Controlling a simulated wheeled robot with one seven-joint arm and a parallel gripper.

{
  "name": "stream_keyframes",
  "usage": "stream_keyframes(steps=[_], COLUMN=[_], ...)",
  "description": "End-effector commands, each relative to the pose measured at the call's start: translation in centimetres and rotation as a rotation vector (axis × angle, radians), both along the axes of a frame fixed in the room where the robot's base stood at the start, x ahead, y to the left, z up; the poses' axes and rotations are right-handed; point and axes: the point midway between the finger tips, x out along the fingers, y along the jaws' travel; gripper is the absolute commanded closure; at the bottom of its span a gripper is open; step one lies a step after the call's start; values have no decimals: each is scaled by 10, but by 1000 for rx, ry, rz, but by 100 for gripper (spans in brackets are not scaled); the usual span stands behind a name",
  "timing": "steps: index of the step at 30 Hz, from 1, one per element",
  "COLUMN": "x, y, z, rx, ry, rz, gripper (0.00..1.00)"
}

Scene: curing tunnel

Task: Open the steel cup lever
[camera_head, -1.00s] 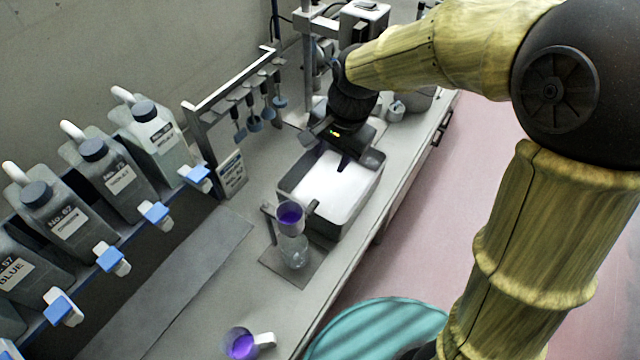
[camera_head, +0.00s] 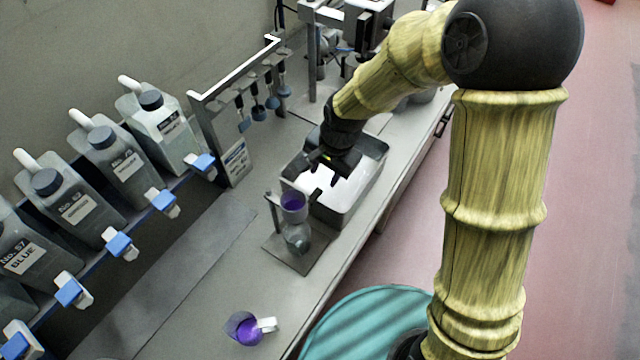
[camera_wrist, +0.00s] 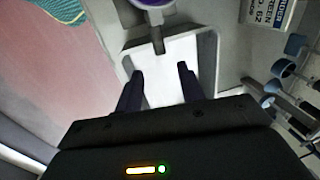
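The steel cup (camera_head: 293,203) with purple liquid is held on a small stand above a clear flask. In the wrist view the cup (camera_wrist: 150,3) is cut off by the top edge, and its short dark lever (camera_wrist: 158,38) points toward my gripper. My gripper (camera_wrist: 160,70) is open and empty, its two fingers spread on either side of the lever's line. The lever tip appears just beyond the fingertips. In the head view my gripper (camera_head: 324,187) hangs over the white-filled tray, just right of the cup, and the lever is hard to make out there.
The grey tray (camera_head: 377,150) with white contents lies below my gripper. The flask (camera_head: 297,237) stands under the cup. A jug (camera_head: 246,328) of purple liquid stands at the front. Labelled canisters (camera_head: 118,150) with blue taps line the left. Spatulas (camera_head: 257,108) hang from a rack (camera_head: 215,130).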

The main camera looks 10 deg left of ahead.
Motion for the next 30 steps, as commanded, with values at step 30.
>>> stream_keyframes(steps=[30], x=[5], y=[14], z=[-75], rx=[0], ry=[0], rz=[2], gripper=[81])
